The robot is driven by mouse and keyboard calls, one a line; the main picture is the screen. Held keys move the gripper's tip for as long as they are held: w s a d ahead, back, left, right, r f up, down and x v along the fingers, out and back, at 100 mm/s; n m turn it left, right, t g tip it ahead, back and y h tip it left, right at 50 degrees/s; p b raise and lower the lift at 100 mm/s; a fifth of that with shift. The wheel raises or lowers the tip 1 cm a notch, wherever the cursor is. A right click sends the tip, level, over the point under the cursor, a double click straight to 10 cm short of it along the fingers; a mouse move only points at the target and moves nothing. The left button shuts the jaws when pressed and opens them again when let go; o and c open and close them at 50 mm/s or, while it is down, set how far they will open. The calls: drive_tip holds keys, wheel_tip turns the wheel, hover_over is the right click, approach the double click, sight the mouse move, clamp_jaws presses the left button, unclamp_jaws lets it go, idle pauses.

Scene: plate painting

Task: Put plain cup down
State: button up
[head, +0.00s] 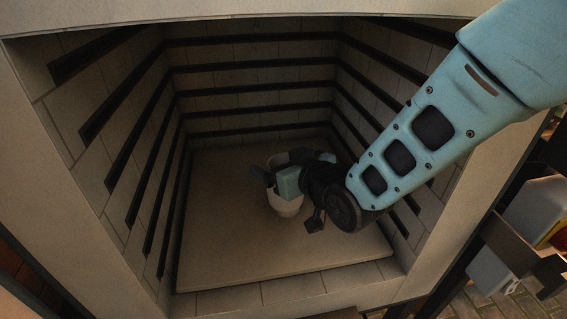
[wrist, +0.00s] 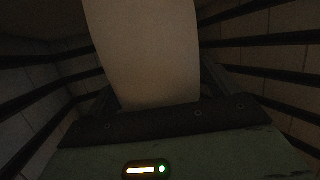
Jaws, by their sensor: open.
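The plain cup (head: 286,206) is a pale, undecorated cup standing on the kiln shelf (head: 232,245), toward its back right. My gripper (head: 272,172) is at the cup with its jaws open, and it hides part of the cup's rim and right side. In the wrist view the cup (wrist: 145,50) fills the top middle, between the dark fingers of my gripper (wrist: 155,95). The frames do not show clearly whether either finger touches the cup.
The shelf lies inside a tiled kiln chamber with dark heating bars (head: 250,68) on its walls. The front and left of the shelf are bare. My arm reaches in from the upper right, close to the right wall (head: 395,95).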

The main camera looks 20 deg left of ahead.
drive_tip(key=shift+r, duration=0.2)
drive_tip(key=v, duration=1.2)
drive_tip(key=shift+d, duration=0.15)
drive_tip(key=s+d+f+m+g+h, duration=0.1)
drive_tip(key=s+d+g+h, duration=0.3)
drive_tip(key=s+d, duration=0.3)
drive_tip(key=s+d+f+m+g+h, duration=0.1)
drive_tip(key=s+d+g+h, duration=0.3)
drive_tip(key=d, duration=1.2)
drive_tip(key=s+m+h, duration=0.1)
drive_tip(key=s+h, duration=0.2)
drive_tip(key=s, duration=0.1)
drive_tip(key=shift+s+f+g, duration=0.15)
drive_tip(key=shift+s+g, duration=0.15)
wheel_tip(320, 180, up, 12)
drive_tip(key=p, duration=1.1)
drive_tip(key=shift+f, duration=0.15)
